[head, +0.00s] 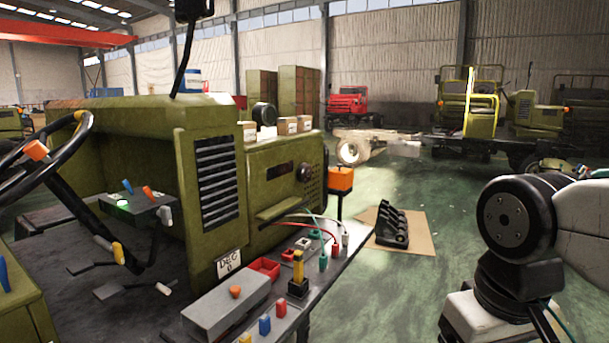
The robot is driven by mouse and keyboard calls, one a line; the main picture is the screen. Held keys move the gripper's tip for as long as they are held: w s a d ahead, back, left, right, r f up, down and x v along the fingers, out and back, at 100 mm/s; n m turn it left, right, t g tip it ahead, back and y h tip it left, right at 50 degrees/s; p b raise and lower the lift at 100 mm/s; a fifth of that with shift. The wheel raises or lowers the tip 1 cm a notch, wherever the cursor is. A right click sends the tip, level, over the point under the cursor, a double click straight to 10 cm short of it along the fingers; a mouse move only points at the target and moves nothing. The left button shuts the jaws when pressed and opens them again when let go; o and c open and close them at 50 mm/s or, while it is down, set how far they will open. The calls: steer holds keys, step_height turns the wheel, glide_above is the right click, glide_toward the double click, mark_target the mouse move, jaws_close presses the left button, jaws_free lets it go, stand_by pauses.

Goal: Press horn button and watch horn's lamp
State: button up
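No part is readably marked as the horn button or the horn's lamp, and I cannot tell which they are. A grey box (222,310) with an orange knob (235,291) on top lies on the bench edge. An orange box (341,180) stands on a post at the bench's far end. A small panel (140,205) near the steering wheel (48,148) carries blue and orange levers and a green glow (122,204). My arm shows at the right edge, well apart from the bench. My gripper is not in view.
The olive console (280,175) stands behind the bench. A black rack (391,225) lies on cardboard (410,243) on the floor. Green floor is free between bench and arm.

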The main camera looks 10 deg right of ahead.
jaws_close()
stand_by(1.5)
